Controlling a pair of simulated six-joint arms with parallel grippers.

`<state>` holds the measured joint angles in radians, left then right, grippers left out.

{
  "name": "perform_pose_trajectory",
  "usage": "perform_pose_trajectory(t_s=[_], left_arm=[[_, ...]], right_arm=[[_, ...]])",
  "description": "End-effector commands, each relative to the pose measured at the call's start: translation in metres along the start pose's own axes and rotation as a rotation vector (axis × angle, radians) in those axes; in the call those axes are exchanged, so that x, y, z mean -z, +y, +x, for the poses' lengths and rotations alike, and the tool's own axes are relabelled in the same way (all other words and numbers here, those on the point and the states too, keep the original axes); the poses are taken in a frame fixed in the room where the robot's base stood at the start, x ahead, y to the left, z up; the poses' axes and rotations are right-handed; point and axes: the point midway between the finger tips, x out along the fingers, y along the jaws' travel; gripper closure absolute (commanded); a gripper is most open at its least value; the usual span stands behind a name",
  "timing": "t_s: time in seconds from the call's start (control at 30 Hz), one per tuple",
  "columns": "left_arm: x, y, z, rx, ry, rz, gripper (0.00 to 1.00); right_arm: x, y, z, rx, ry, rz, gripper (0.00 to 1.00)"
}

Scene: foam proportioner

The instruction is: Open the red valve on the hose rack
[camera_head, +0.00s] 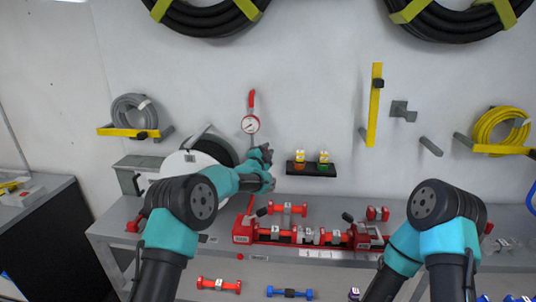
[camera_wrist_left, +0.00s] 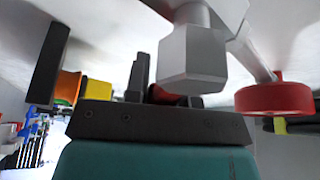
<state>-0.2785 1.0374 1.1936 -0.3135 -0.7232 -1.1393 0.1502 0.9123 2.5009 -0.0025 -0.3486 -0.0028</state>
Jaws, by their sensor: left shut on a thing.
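In the left wrist view, a grey fitting (camera_wrist_left: 190,60) stands close beside the gripper, with a small red piece (camera_wrist_left: 165,97) partly hidden behind. My right gripper is out of view.
A white round reel (camera_head: 190,160) stands behind my left arm. Red fittings (camera_head: 305,236) lie on the grey bench below. The wall right of the shelf carries brackets.

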Motion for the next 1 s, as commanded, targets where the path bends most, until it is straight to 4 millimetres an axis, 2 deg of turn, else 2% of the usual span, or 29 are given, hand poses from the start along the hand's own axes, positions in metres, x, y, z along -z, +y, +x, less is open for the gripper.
perform_pose_trajectory(t_s=[0.2,0.63,0.67,0.9,1.0], left_arm=[[-0.0004,-0.0048,-0.0001,0.027,-0.001,-0.068,1.0],[-0.0005,-0.0058,-0.0002,0.033,-0.001,-0.081,1.0],[-0.0005,-0.0058,-0.0002,0.033,-0.001,-0.08,0.75],[-0.0004,-0.0058,-0.0001,0.033,-0.001,-0.08,0.52],[-0.0004,-0.0058,-0.0001,0.033,-0.001,-0.08,0.51]], right_arm=[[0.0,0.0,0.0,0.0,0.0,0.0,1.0],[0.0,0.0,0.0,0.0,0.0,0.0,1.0],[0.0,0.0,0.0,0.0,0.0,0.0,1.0],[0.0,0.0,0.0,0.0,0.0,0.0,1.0],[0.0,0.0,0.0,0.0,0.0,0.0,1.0]])
